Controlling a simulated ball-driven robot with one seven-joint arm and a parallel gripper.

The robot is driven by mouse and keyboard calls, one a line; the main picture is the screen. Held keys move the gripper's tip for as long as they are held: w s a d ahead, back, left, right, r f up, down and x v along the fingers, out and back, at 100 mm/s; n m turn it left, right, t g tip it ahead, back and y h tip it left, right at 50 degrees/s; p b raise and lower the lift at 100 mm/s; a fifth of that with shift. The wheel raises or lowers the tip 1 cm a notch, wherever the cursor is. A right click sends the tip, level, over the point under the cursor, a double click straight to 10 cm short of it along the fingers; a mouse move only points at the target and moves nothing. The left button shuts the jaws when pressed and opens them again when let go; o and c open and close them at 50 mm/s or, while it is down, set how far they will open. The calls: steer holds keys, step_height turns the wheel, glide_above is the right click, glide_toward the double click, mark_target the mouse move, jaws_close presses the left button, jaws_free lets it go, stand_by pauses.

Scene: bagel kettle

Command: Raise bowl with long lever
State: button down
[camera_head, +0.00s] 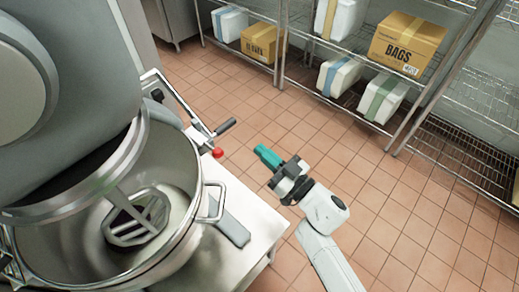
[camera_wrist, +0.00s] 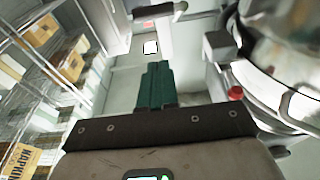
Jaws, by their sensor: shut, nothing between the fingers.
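The large steel mixer bowl (camera_head: 185,235) sits under the grey mixer head at the left of the head view, with a flat beater inside. A long lever with a dark handle (camera_head: 225,127) sticks out from the mixer's right side. A red knob (camera_head: 217,152) is just below it, and this knob also shows in the wrist view (camera_wrist: 235,93). My gripper (camera_head: 262,151) has teal fingers, is shut and empty, and is to the right of the lever and knob, apart from both. The teal fingers (camera_wrist: 154,85) are together in the wrist view. A dark bar at the top there looks like the handle.
Wire shelves with boxes, one a BAGS box (camera_head: 405,42), line the back and right. Tiled floor (camera_head: 300,130) between is clear.

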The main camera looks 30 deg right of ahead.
steer(key=f+b+x, duration=0.2)
steer(key=x, duration=0.8)
steer(key=shift+w+f, duration=0.35)
steer(key=shift+w, duration=0.05)
steer(key=shift+a+f, duration=0.1)
